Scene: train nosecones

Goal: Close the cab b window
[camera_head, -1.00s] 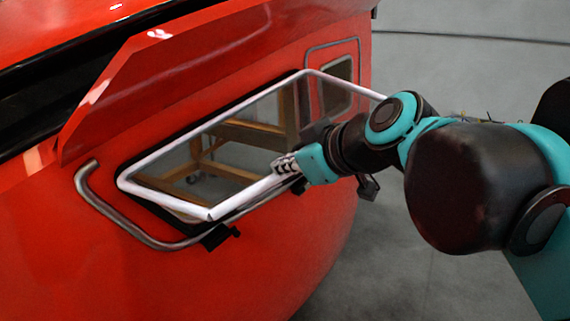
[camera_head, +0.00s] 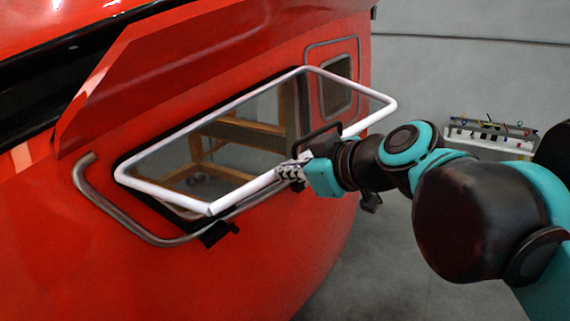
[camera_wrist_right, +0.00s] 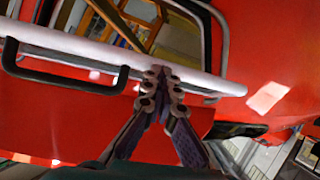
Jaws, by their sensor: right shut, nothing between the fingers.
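My left gripper is not in view.
A grey curved grab rail (camera_head: 120,224) runs left of and below the window. A black latch piece (camera_head: 217,233) sits below it. A smaller window (camera_head: 337,85) is behind. A rack of tools (camera_head: 490,132) stands at the right back.

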